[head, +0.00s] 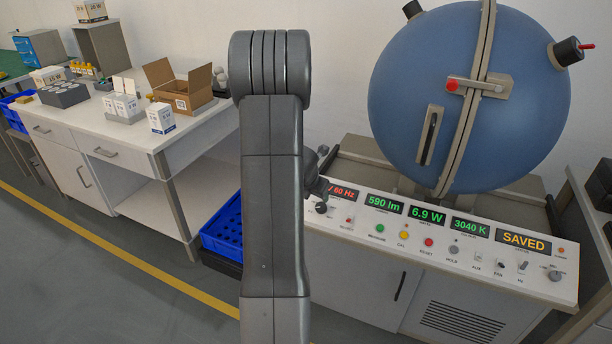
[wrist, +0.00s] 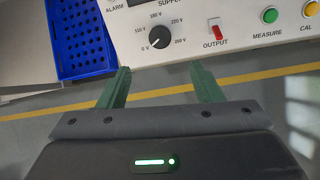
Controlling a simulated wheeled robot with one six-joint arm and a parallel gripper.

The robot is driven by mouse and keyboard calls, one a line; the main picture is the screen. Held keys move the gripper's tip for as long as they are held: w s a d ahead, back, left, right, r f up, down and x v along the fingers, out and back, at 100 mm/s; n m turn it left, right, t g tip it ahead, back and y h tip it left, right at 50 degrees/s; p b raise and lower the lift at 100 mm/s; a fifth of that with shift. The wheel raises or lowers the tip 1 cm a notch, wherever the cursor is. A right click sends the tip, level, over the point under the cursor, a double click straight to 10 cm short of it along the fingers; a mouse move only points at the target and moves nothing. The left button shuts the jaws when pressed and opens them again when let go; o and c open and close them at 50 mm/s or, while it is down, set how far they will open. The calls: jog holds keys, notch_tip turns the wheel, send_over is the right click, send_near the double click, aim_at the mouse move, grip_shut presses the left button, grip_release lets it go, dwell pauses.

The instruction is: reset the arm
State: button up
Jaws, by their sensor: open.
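My gripper (wrist: 160,88) shows in the wrist view with its two green fingers apart and nothing between them. It is over the floor in front of the test console, near the black voltage dial (wrist: 158,37) and the red output switch (wrist: 216,33). In the head view my grey arm stands upright across the middle, and it hides most of my gripper and the left end of the console panel (head: 400,235). The panel displays read 590 lm, 6.9 W, 3040 K and SAVED.
A large blue sphere (head: 410,75) stands behind the panel. A blue perforated crate (wrist: 80,38) lies left of the console. A white workbench (head: 110,150) at left holds an open cardboard box (head: 180,88) and small cartons. A yellow line (head: 90,245) crosses the open floor.

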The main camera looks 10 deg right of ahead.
aim_at(321, 207)
jog(key=b+x, duration=0.4)
jog(key=x, duration=0.9)
jog(key=shift+w+d+f, duration=0.1)
jog(key=shift+w+f, duration=0.1)
jog(key=shift+f, duration=0.15)
